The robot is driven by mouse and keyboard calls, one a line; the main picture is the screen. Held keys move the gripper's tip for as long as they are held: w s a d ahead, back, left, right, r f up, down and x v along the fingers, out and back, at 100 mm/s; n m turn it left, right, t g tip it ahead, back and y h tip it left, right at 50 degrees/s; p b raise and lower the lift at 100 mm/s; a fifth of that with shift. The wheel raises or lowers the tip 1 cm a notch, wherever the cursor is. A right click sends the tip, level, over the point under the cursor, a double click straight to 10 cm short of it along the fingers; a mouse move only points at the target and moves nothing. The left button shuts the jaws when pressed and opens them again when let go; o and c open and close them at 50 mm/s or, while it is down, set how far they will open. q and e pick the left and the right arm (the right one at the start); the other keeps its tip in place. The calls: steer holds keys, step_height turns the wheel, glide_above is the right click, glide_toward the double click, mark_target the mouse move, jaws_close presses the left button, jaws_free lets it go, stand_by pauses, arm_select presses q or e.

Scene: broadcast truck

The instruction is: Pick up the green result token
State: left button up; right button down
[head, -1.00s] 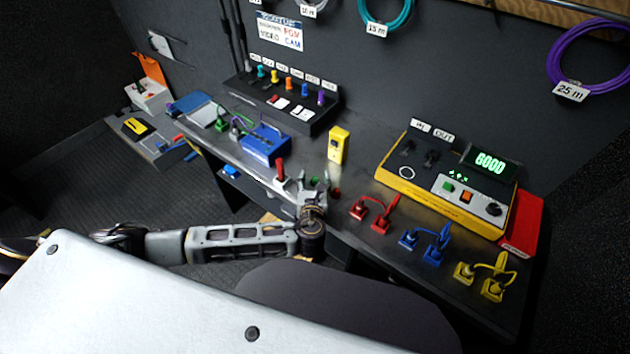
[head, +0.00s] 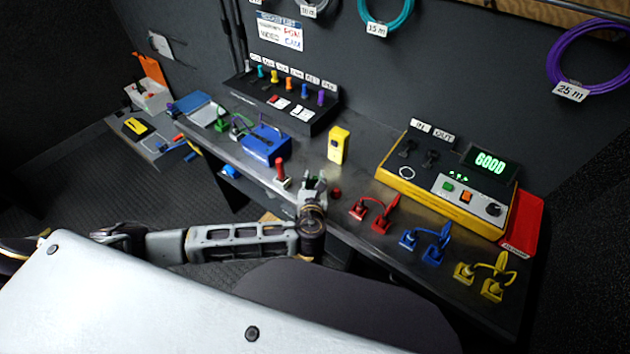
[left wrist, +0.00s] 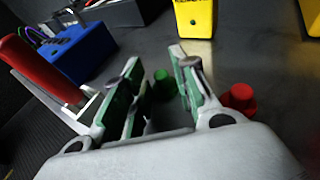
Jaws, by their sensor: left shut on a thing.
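The green result token (left wrist: 164,85) shows in the left wrist view as a small dark green piece between my finger pads, low at the bench top. My left gripper (head: 315,180) is over the front edge of the bench in the head view, shut on the token. Its fingers also fill the middle of the left wrist view (left wrist: 160,80), with green pads. In the head view the fingers hide most of the token. A red token (head: 336,192) stands on the bench just right of the gripper, also seen in the left wrist view (left wrist: 239,97). My right gripper is not in view.
A red-handled lever (head: 280,172) stands close left of the gripper. A yellow tester (head: 338,146) stands behind it, and a blue box (head: 264,144) lies back left. Red cable plugs (head: 374,212) and a yellow-sided console (head: 440,185) are to the right.

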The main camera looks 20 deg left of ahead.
arm_select(q)
step_height(320, 180, up, 10)
steer(key=p, duration=0.1)
stand_by(0.8)
stand_by(0.6)
